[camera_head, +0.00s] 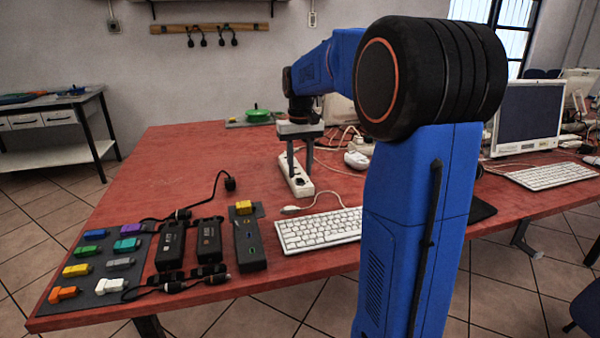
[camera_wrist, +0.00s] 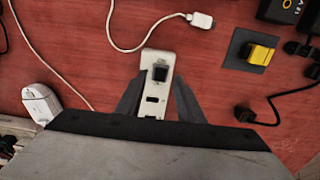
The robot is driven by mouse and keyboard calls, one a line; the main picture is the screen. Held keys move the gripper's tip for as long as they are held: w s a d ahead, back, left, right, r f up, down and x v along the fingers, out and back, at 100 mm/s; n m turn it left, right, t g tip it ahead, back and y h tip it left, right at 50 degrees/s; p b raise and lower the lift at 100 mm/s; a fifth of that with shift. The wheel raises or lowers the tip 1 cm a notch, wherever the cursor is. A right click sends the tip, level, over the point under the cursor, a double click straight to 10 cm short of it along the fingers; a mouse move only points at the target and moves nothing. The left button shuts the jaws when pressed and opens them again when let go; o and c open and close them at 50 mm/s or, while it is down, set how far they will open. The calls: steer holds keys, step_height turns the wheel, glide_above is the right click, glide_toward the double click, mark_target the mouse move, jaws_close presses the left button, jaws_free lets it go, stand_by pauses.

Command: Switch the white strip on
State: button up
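The white strip (camera_head: 301,190) lies on the red table, beneath my gripper in the head view. In the wrist view the strip (camera_wrist: 152,118) runs up the middle, with a dark square switch (camera_wrist: 160,74) near its far end and dark sockets nearer me. I cannot tell the switch's position. My gripper (camera_head: 300,173) points down over the strip. In the wrist view my gripper (camera_wrist: 159,84) has its two fingers apart, one on each side of the strip, with nothing held. Whether the fingertips touch the strip is unclear. The strip's near part is hidden by my gripper.
A white keyboard (camera_head: 318,229), a black strip (camera_head: 248,246), two black adapters (camera_head: 209,241) and several coloured plugs lie in front. A white cable plug (camera_wrist: 202,20) lies beyond the strip. A white mouse (camera_wrist: 41,103) lies left in the wrist view. Loose cables cross the table.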

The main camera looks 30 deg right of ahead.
steer(key=shift+f, duration=0.85)
jaws_close()
steer(key=shift+s+a+t+h, duration=0.1)
steer(key=shift+s+t+h, duration=0.15)
steer(key=shift+t, duration=0.6)
steer(key=shift+s+a+t+h, duration=0.1)
steer(key=shift+s+t+h, duration=0.15)
steer(key=shift+t, duration=0.6)
